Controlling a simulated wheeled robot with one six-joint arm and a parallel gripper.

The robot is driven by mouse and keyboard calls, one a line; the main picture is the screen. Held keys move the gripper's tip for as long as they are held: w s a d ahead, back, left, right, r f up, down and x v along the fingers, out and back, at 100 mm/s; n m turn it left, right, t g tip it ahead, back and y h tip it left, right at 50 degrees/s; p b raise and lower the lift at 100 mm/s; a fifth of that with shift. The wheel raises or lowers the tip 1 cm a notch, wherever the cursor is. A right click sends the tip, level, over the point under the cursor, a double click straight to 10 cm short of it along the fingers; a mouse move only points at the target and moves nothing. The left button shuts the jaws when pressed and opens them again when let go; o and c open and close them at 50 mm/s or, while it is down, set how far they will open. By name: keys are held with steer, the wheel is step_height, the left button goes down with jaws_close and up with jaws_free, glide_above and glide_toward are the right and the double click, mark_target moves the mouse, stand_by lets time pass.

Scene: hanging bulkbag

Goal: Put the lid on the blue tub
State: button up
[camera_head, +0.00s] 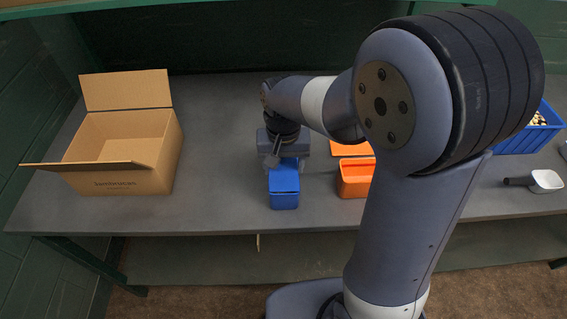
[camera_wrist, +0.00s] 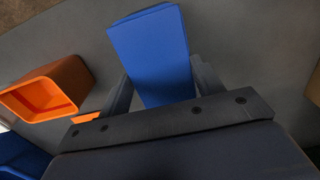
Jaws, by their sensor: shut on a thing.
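The blue tub (camera_head: 285,202) stands near the front edge of the grey bench, its front wall showing below a flat blue piece. That piece, the blue lid (camera_head: 285,178), lies directly above the tub in the head view. My gripper (camera_head: 278,160) reaches down at its back side and is shut on the lid. In the wrist view the lid (camera_wrist: 150,50) fills the space between the two fingers (camera_wrist: 160,82). The tub's opening is hidden. I cannot tell whether the lid touches the rim all round.
An orange tub (camera_head: 355,180) stands close to the right, with an orange flat piece (camera_head: 352,149) behind it. An open cardboard box (camera_head: 125,180) is at the left. A blue bin (camera_head: 525,140) and a white scoop (camera_head: 546,181) are at the right. Bench between box and blue tub is clear.

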mark_target(284, 169)
steer(key=shift+s+f, duration=0.15)
steer(key=shift+f, duration=0.15)
steer(key=o, duration=0.7)
steer(key=shift+f, duration=0.1)
steer(key=shift+o, duration=1.4)
steer(key=shift+r+p, duration=0.45)
steer(key=shift+r, duration=0.1)
steer(key=shift+r+p, duration=2.55)
steer(key=shift+r, duration=0.65)
steer(key=shift+f, duration=0.1)
step_height(284, 169, down, 7)
steer(key=b, duration=0.5)
steer(key=shift+b, duration=0.4)
steer(key=shift+r, duration=0.25)
